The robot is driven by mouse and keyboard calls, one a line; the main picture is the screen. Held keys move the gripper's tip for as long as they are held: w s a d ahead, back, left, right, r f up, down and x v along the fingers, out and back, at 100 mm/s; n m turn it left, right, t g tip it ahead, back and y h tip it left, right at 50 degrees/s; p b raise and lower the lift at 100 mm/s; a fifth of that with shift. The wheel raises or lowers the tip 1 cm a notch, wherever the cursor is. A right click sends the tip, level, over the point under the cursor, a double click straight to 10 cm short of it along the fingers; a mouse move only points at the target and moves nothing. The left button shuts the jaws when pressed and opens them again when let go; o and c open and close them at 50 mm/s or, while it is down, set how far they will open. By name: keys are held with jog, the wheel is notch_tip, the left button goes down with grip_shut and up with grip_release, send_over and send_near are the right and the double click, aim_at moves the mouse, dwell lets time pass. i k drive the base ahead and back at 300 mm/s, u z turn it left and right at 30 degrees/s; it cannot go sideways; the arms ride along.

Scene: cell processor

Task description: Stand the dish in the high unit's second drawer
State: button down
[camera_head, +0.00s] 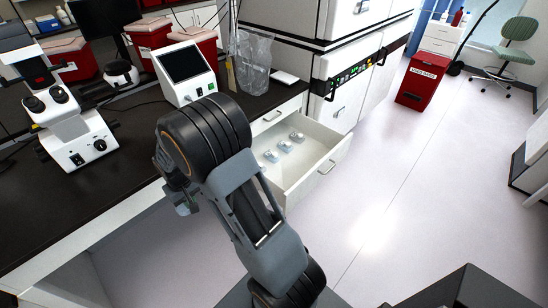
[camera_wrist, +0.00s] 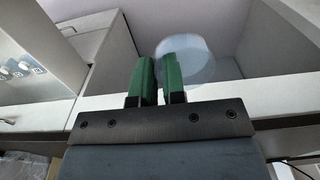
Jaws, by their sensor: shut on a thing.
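In the wrist view, my gripper (camera_wrist: 158,65) has its two green fingers shut on a clear round dish (camera_wrist: 197,60). The dish is see-through and sticks out to the right of the fingers, in front of pale panels. In the head view my arm hides most of the gripper, and the dish cannot be made out there. An open white drawer (camera_head: 322,170) stands out from under the bench, to the right of my arm. Several small clear items (camera_head: 283,147) lie inside it. Its near left part is hidden by my arm.
The dark bench (camera_head: 125,150) carries a microscope (camera_head: 75,130), a white device with a screen (camera_head: 187,75) and a clear bag (camera_head: 254,62). A tall white unit (camera_head: 345,85) stands behind the drawer. A red bin (camera_head: 422,82) stands farther back.

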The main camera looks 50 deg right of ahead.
aim_at(297, 175)
jog(key=u, duration=0.4)
jog(key=k, duration=1.05)
jog(key=u, duration=0.45)
jog(key=i, duration=0.55)
jog(key=z, duration=0.75)
jog(key=i, duration=1.2)
jog(key=z, duration=1.8)
jog(key=i, duration=0.45)
jog(key=z, duration=0.35)
